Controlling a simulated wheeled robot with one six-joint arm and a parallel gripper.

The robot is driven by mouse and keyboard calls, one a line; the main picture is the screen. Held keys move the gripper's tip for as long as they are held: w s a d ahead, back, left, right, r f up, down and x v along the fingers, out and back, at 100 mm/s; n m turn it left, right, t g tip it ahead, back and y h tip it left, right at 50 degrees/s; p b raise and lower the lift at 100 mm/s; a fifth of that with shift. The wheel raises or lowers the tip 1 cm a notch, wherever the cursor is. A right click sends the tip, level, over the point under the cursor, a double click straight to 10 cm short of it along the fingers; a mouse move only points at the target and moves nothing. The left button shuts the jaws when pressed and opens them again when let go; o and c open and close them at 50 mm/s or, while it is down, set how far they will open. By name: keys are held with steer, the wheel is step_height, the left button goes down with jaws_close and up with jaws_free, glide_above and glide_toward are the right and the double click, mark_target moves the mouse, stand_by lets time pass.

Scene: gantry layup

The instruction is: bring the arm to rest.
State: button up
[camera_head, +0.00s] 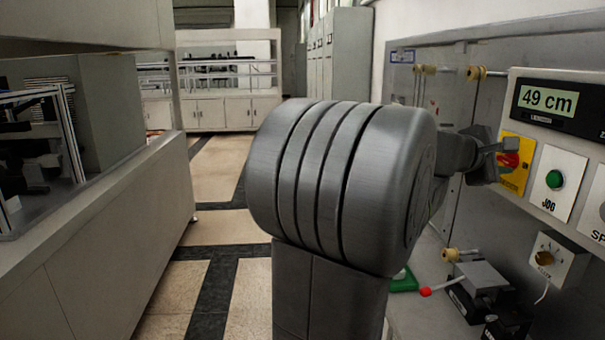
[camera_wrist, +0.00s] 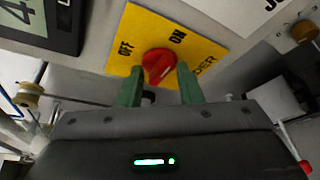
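My gripper (camera_wrist: 160,78) shows from close up in the wrist view, its two green fingers apart with a gap between them. A red rotary knob (camera_wrist: 158,66) on a yellow plate (camera_wrist: 199,54) marked OFF and ON lies at or just beyond the fingertips. I see no clear contact with the knob and cannot tell how deep the tips reach. In the head view my arm reaches right, and my gripper (camera_head: 490,152) is in front of the yellow plate (camera_head: 517,160), partly covering it. The finger gap is too small to judge there.
The control panel has a display (camera_head: 548,103) reading 49 cm and a green JOG button (camera_head: 554,179). A dial box (camera_head: 553,259) and a small device with a red-tipped lever (camera_head: 482,276) are below. A long bench (camera_head: 100,235) stands left. The tiled floor (camera_head: 215,185) between is clear.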

steer(key=shift+r+n+g+p, duration=0.35)
steer(key=shift+n+p, duration=0.45)
steer(key=shift+p, duration=2.15)
steer(key=shift+f, duration=0.25)
steer(key=shift+w+f, duration=0.1)
